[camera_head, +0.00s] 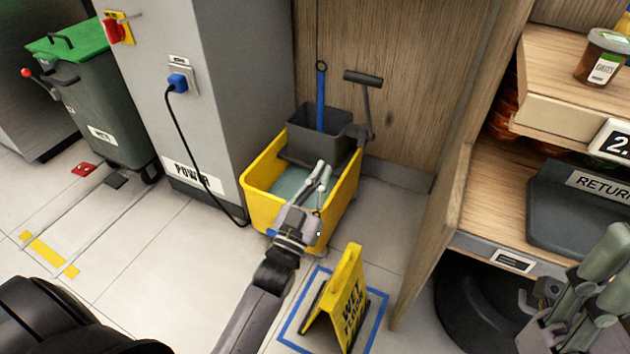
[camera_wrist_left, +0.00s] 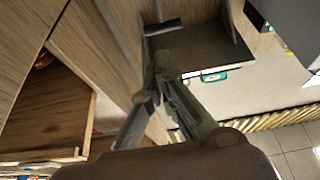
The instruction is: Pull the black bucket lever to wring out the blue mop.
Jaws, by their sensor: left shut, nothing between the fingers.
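The yellow bucket (camera_head: 257,190) stands on the floor against a wood panel, with greyish water in it. A dark wringer (camera_head: 318,148) sits on its back part. The blue mop handle (camera_head: 320,97) rises upright from the wringer; the mop head is hidden. The black lever (camera_head: 366,108) stands up at the wringer's right side with a T-shaped grip on top. My left gripper (camera_head: 324,168) is shut and empty, in front of the bucket in the picture and apart from the lever. In the left wrist view its fingertips (camera_wrist_left: 162,62) are below a dark bar, probably the lever grip (camera_wrist_left: 163,27).
A yellow wet-floor sign (camera_head: 345,302) stands on a blue-outlined square in front of the bucket. A grey power cabinet (camera_head: 165,70) with a hanging cable is at left. A wooden shelf (camera_head: 540,105) is at right. My right gripper (camera_head: 600,285) is at the lower right edge.

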